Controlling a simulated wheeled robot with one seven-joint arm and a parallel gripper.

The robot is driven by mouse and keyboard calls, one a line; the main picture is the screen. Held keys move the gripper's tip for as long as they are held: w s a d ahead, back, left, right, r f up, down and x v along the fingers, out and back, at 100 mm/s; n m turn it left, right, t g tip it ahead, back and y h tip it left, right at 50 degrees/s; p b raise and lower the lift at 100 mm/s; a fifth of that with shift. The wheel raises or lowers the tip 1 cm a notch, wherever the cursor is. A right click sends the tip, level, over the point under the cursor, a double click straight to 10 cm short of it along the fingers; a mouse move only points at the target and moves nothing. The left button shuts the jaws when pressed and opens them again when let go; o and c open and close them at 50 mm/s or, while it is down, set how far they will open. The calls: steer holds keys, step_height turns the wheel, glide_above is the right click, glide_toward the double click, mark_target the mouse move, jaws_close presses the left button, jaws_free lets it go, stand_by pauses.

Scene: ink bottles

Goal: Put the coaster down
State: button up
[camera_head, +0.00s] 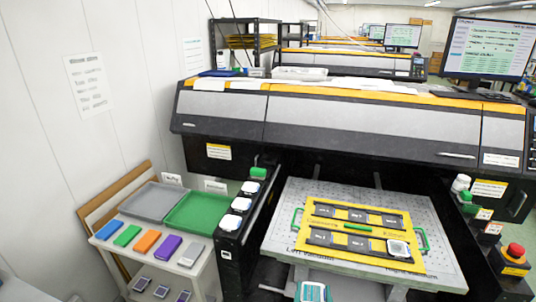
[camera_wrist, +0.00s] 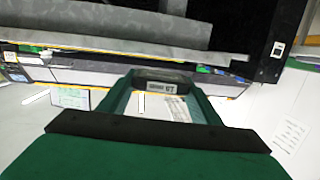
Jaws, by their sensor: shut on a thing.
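My gripper (camera_wrist: 163,78) shows in the wrist view as two green fingers. It is shut on a dark, flat coaster (camera_wrist: 150,76) with a small white label on its edge. The coaster is seen nearly edge-on, so its face is hidden. It is held clear of any surface that I can make out. There, a yellow jig (camera_head: 347,262) with dark labelled slots lies on the perforated printer bed (camera_head: 440,279). A white square piece (camera_head: 398,248) sits in its lower right slot.
Several white-topped pieces (camera_head: 241,204) line a black ledge left of the bed. Farther left, a cart holds a grey tray (camera_head: 157,200), a green tray (camera_head: 199,212) and several coloured blocks (camera_head: 147,241). A red stop button (camera_head: 515,250) is at right. The printer cover (camera_head: 350,123) rises behind.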

steer(key=s+a+f+y, duration=0.1)
steer(key=a+f, duration=0.3)
steer(key=f, duration=0.4)
steer(key=s+a+f+n+y, duration=0.1)
steer(key=s+a+f, duration=0.2)
steer(key=f, duration=0.6)
steer(key=s+a+f+n, duration=0.1)
steer(key=s+a+f, duration=0.1)
steer(key=a+f, duration=0.4)
step_height(320, 180, down, 3)
steer(key=shift+s+f+y, duration=0.1)
steer(key=shift+s+y, duration=0.2)
steer(key=shift+y, duration=0.1)
steer(key=shift+s+a, duration=0.15)
steer(key=shift+a, duration=0.25)
